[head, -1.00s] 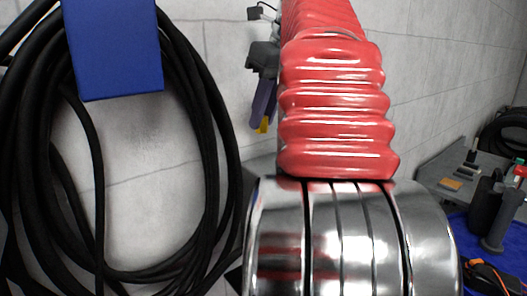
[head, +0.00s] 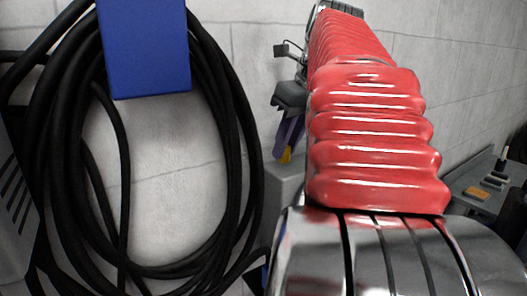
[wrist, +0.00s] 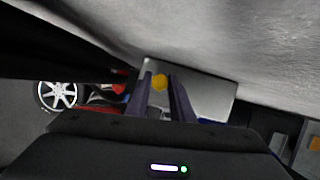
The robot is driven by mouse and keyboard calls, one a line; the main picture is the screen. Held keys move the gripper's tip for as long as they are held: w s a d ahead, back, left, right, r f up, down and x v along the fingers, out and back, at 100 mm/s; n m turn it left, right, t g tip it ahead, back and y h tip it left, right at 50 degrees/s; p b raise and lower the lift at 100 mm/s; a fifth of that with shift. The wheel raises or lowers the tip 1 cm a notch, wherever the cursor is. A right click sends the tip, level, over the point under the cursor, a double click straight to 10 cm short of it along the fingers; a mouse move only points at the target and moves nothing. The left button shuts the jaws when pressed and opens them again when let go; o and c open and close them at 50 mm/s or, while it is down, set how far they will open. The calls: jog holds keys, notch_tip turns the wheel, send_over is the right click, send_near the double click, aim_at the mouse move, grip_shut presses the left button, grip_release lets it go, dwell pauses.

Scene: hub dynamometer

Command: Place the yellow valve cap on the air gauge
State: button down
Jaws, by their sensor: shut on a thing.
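My gripper (head: 288,152) shows beyond the left side of my red-sleeved arm in the head view, pointing down. Its purple-grey fingers (wrist: 165,98) are shut on the yellow valve cap (wrist: 160,82), which sits between the fingertips in the wrist view. The cap also shows as a small yellow patch (head: 286,156) at the finger ends in the head view. I cannot make out the air gauge in either view.
Thick black hose coils (head: 245,150) hang on the wall under a blue box (head: 145,48). A grey bench (head: 480,195) with small items stands at right. In the wrist view, a pale flat panel (wrist: 215,88) lies beyond the fingers and a wheel (wrist: 58,95) is at left.

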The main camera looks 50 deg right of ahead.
jog(key=shift+f, duration=0.7)
jog(key=shift+f, duration=0.1)
jog(key=c, duration=1.5)
grip_release()
jog(key=shift+c, duration=0.2)
jog(key=v, duration=1.2)
jog(key=shift+s, duration=0.1)
